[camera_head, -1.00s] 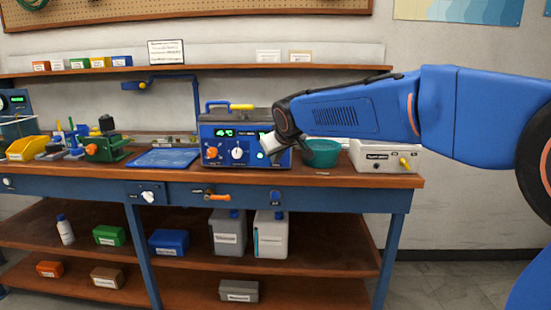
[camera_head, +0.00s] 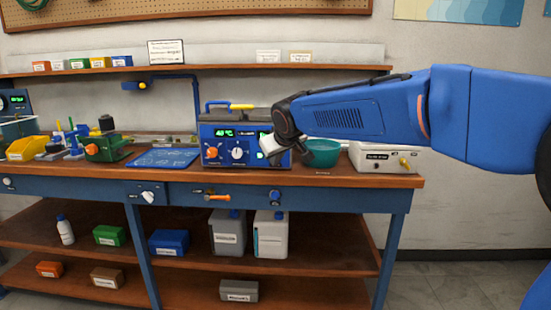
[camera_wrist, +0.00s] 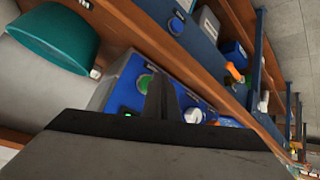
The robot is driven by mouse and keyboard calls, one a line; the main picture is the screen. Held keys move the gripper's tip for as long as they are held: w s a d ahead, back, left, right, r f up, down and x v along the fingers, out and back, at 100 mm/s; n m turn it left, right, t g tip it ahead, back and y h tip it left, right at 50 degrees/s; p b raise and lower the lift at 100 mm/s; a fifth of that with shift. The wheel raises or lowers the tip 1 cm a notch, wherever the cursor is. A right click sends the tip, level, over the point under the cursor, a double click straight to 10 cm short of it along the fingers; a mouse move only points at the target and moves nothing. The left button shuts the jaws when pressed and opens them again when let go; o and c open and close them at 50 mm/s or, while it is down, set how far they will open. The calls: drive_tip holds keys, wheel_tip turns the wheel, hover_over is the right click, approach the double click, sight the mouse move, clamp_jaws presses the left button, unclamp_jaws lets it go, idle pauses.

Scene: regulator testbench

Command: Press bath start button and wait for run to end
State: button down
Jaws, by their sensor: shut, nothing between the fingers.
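The bath (camera_head: 222,130) is a blue box with a lit green display, an orange knob (camera_head: 212,153) and a white knob (camera_head: 237,153). It stands on the bench. In the wrist view, its blue panel holds a round green button (camera_wrist: 144,82), a small green light (camera_wrist: 128,114) and the white knob (camera_wrist: 193,115). My gripper (camera_head: 270,150) is at the right part of the bath's front. Its shut, empty dark fingers (camera_wrist: 163,95) show beside the green button in the wrist view. Whether they touch the panel or button I cannot tell.
A teal bowl (camera_head: 322,153) stands close to the right of my gripper, with a white box (camera_head: 385,160) beyond it. A blue tray (camera_head: 165,158) lies left of the bath. A shelf (camera_head: 215,69) runs above the bench.

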drive_tip(key=shift+s, duration=0.1)
drive_tip(key=s, duration=0.4)
drive_tip(key=shift+s+a, duration=0.1)
drive_tip(key=shift+s, duration=0.3)
idle(0.7)
drive_tip(key=s+d+f+m+g+h, duration=0.1)
drive_tip(key=s+d+f+m, duration=0.15)
drive_tip(key=s+d, duration=0.7)
drive_tip(key=s+d+f+m+g+h, duration=0.1)
drive_tip(key=s+d+f, duration=0.35)
drive_tip(key=d, duration=0.75)
drive_tip(key=s+d+f+m, duration=0.1)
drive_tip(key=s+d+f, duration=0.2)
drive_tip(key=s, duration=0.5)
drive_tip(key=s+d+f+m+g, duration=0.1)
drive_tip(key=s+d+f, duration=0.3)
drive_tip(key=s, duration=0.3)
drive_tip(key=s+d+f+m+g, duration=0.1)
drive_tip(key=s+d+f, duration=0.2)
drive_tip(key=s+f, duration=0.2)
drive_tip(key=s, duration=0.3)
drive_tip(key=shift+s+d+h, duration=0.3)
drive_tip(key=shift+d, duration=0.05)
drive_tip(key=shift+m, duration=0.25)
